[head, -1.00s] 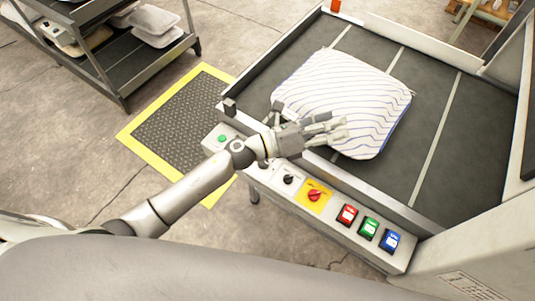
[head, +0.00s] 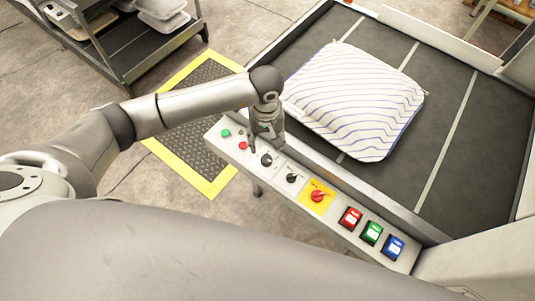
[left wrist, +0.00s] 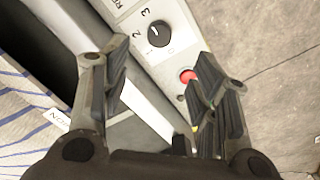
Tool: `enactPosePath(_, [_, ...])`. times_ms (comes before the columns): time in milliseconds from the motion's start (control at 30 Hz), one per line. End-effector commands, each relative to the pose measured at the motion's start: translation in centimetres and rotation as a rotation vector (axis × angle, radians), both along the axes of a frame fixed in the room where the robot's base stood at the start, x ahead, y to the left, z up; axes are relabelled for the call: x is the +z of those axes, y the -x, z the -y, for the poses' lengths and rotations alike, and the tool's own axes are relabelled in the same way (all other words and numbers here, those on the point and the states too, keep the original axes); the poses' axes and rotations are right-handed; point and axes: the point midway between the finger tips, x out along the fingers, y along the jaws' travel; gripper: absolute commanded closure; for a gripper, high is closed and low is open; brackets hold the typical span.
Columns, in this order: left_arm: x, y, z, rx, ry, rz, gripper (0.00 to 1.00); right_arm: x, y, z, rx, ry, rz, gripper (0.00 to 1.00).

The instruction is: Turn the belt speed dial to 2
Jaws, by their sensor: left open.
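A black dial (left wrist: 158,33) with a printed scale sits on the light control panel, beside a red button (left wrist: 187,75). The figures 2 and 3 are readable beside it in the left wrist view; its exact setting is too small to tell. In the head view this dial (head: 266,160) is just right of my left gripper (head: 257,144). The gripper points down over the panel, open and empty. In the left wrist view its fingers (left wrist: 150,65) are spread wide, with the dial beyond them, apart from both. My right gripper is not in view.
A striped pillow (head: 355,100) lies on the dark belt (head: 462,175) behind the panel.

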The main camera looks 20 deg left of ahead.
Motion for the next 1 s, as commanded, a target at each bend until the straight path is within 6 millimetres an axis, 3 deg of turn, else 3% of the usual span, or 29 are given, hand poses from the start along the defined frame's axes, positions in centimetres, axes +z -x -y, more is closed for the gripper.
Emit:
enactPosePath(500, [-8.5, 0.2, 0.2, 0.004, 0.006, -0.005, 0.45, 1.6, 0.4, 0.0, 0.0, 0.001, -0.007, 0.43])
enactPosePath(700, [-9.8, 0.1, 0.2, 0.003, 0.007, -0.003, 0.45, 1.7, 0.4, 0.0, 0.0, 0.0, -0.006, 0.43])
enactPosePath(1000, [-10.0, 0.1, 0.2, 0.003, 0.007, -0.002, 0.45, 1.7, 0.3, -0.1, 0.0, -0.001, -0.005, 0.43])
